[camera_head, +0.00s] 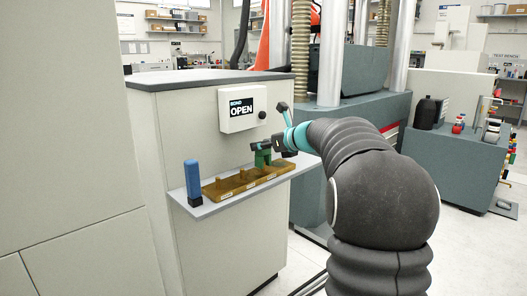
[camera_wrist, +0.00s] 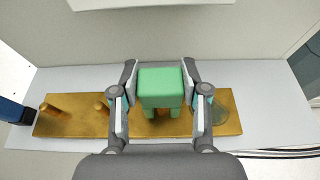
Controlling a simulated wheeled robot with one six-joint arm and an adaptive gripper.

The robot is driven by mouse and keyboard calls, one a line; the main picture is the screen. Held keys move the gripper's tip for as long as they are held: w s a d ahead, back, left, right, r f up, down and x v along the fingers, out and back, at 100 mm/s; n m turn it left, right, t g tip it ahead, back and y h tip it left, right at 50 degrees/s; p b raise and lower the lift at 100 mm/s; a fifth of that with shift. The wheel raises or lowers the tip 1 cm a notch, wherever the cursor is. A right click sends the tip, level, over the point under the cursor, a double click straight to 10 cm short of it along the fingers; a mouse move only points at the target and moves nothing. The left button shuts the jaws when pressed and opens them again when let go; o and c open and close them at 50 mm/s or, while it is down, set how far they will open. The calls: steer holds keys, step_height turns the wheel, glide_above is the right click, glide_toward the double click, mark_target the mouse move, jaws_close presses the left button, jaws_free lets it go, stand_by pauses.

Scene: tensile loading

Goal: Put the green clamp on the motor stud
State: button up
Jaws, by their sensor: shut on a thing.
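The green clamp (camera_wrist: 162,86) is held between the two fingers of my gripper (camera_wrist: 163,97) in the wrist view. Its two legs point down over the brass-coloured board (camera_wrist: 75,127). In the head view the clamp (camera_head: 263,157) is at the board's (camera_head: 212,192) right part, under my gripper (camera_head: 272,147). Two bare studs show on the board's left half, a far-left stud (camera_wrist: 50,109) and a second stud (camera_wrist: 101,106). A brownish patch shows between the clamp's legs; I cannot tell whether it is a stud or the board. I cannot tell which stud is the motor stud.
The board lies on a grey shelf (camera_wrist: 270,108) fixed to a pale cabinet (camera_head: 213,240). A blue upright object (camera_head: 193,182) stands at the shelf's left end. A screen reading OPEN (camera_head: 241,108) is on the cabinet wall above. The shelf's right end is bare.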

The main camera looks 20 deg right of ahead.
steer(key=shift+f, duration=0.55)
steer(key=shift+f, duration=0.15)
steer(key=o, duration=1.3)
steer(key=shift+r, duration=0.2)
steer(key=v, duration=1.2)
